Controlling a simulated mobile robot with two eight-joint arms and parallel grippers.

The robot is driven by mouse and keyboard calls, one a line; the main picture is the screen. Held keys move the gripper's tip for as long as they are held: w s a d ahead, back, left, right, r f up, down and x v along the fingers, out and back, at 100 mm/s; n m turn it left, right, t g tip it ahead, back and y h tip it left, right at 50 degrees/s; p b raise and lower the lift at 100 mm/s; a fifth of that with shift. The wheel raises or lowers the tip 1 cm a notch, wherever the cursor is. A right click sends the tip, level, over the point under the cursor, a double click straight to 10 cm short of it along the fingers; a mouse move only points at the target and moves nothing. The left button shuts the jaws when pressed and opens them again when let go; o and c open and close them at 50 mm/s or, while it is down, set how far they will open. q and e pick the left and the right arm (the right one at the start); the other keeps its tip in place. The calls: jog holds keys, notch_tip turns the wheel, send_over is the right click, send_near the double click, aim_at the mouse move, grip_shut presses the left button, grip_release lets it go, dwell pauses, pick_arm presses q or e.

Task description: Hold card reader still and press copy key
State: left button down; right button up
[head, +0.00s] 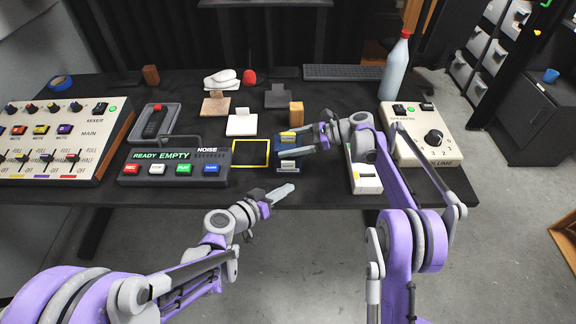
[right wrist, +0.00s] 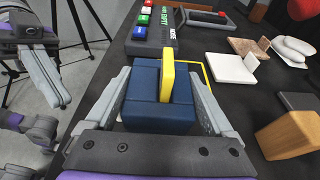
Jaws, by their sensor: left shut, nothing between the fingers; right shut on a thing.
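The card reader appears to be the small dark blue block (head: 289,168) with a yellow card upright in its top. In the right wrist view the block (right wrist: 140,92) sits between my right fingers, with the yellow card (right wrist: 167,78) standing in it. My right gripper (head: 292,143) is shut on the block from the right. My left gripper (head: 283,192) is shut and empty, in front of the block near the table's front edge. The console (head: 175,165) reads READY, EMPTY and NOISE and has red, white, green and blue keys. I cannot read which key is copy.
A yellow square outline (head: 251,153) lies between console and block. A wooden block (head: 296,114), white holder (head: 241,123) and grey holder (head: 278,97) stand behind. The mixer (head: 60,130) is at left. A speaker box (head: 418,140) and bottle (head: 396,68) are at right.

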dwell(0.3)
jog(key=o, duration=1.5)
